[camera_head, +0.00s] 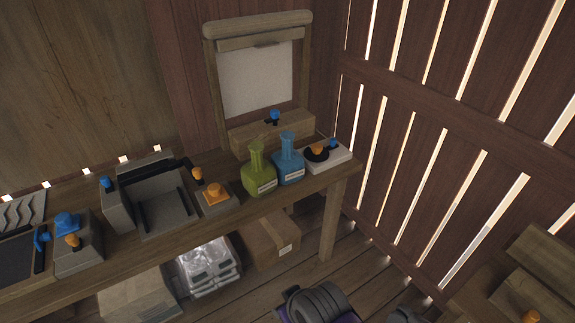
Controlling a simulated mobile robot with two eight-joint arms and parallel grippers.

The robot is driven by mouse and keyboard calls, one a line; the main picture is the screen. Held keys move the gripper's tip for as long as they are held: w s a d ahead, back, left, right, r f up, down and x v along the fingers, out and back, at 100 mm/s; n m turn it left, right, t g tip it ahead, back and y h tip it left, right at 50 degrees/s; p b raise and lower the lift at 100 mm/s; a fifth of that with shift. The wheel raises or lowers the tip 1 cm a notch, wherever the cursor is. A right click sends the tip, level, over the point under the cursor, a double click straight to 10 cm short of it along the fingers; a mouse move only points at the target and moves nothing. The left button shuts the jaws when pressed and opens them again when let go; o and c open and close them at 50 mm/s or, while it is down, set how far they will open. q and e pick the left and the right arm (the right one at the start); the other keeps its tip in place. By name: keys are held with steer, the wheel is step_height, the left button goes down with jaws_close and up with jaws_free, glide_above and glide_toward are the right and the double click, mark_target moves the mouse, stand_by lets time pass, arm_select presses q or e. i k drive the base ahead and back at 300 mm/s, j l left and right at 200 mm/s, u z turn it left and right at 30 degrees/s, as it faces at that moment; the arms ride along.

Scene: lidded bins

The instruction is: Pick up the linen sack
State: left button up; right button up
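I cannot make out a linen sack in the head view. Neither of my grippers shows in this view. Under the workbench (335,195) are a pale box (138,297), a shiny clear-wrapped bundle (208,267) and a brown cardboard box (272,240). A dark grey rounded, ridged object (318,302) with a purple edge is on the floor at the bottom, partly cut off by the frame.
The workbench holds a green flask (262,178), a blue flask (289,160), a grey open-topped device (160,215) and several small knobbed boxes. A framed white panel (257,80) stands behind. Wooden crates (535,285) are at lower right. Some plank floor (375,265) is bare.

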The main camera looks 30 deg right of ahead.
mark_target(289, 164)
steer(key=i+l, duration=0.25)
steer(key=i, duration=0.15)
steer(key=i+l+z, duration=0.15)
steer(key=i+l, duration=0.15)
steer(key=i, duration=0.1)
